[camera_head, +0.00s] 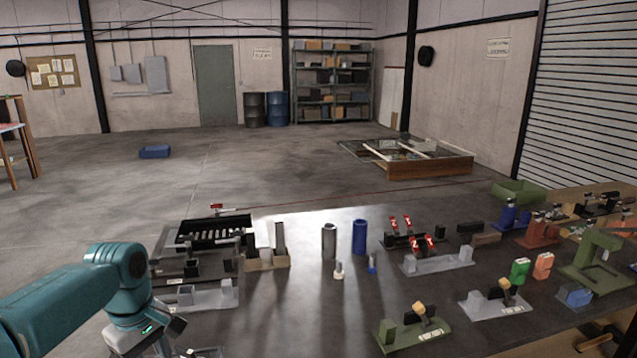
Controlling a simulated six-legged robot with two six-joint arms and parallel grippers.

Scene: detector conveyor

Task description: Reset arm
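My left arm comes in from the left as a teal forearm and wrist, bent downward over the left front of the dark table (300,320). My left gripper (155,343) is at the bottom edge of the picture, partly cut off. Its fingertips are hidden, so I cannot tell whether it is open or shut or whether it holds anything. A grey fixture (205,296) stands just behind it on the table. I see no part of my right arm that I can be sure of, and my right gripper is not in view.
A black slotted rack (212,232) stands at the back left. A grey cylinder (329,240) and a blue cylinder (359,237) stand upright mid-table. Green fixture (414,331), grey fixture (496,303) and a green press-like stand (597,262) crowd the right. The front middle is clear.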

